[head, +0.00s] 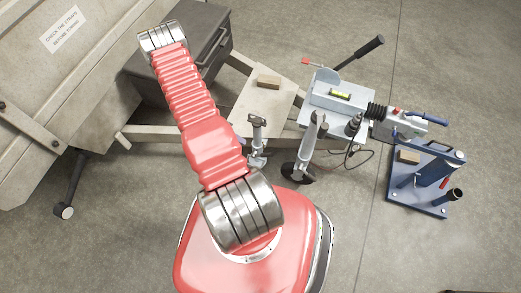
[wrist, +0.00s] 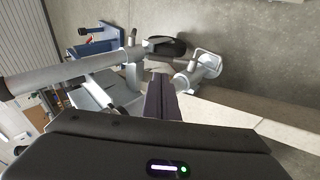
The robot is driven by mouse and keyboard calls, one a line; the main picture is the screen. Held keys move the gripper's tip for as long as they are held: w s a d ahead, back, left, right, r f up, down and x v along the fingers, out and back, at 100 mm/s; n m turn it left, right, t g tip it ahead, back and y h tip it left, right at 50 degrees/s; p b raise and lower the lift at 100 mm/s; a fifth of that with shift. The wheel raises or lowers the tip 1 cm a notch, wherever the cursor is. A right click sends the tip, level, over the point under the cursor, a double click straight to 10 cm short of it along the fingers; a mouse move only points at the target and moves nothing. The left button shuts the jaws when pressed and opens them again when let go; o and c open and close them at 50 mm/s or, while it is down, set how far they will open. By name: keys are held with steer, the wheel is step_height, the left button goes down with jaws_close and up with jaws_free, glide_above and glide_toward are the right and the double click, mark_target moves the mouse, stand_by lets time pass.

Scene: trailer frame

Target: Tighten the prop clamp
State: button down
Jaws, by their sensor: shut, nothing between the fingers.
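My gripper (wrist: 160,82) shows in the wrist view as two dark fingers, shut together with nothing between them. A short metal prop with a pale foot plate (wrist: 208,63) lies just right of the fingertips in that view, with a small gap visible in the picture. In the head view the prop (head: 257,135) stands by the trailer frame and has a dark top. Its clamp is too small to make out clearly, so I cannot tell how tight it is. My gripper is not visible in the head view; my red arm reaches up and left there.
A long grey tube (wrist: 60,72) crosses left of my fingers, near a black wheel (wrist: 168,47). The pale frame beam (wrist: 235,112) runs close on the right. A blue stand (head: 425,182), a hitch (head: 410,122) and a dark box (head: 185,50) surround the frame. Open floor lies further right.

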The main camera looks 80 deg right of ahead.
mark_target(265, 154)
steer(key=shift+s+f, duration=0.1)
steer(key=x, duration=1.3)
steer(key=shift+s+d+f, duration=0.1)
steer(key=shift+s+f, duration=0.1)
steer(key=shift+f, duration=0.1)
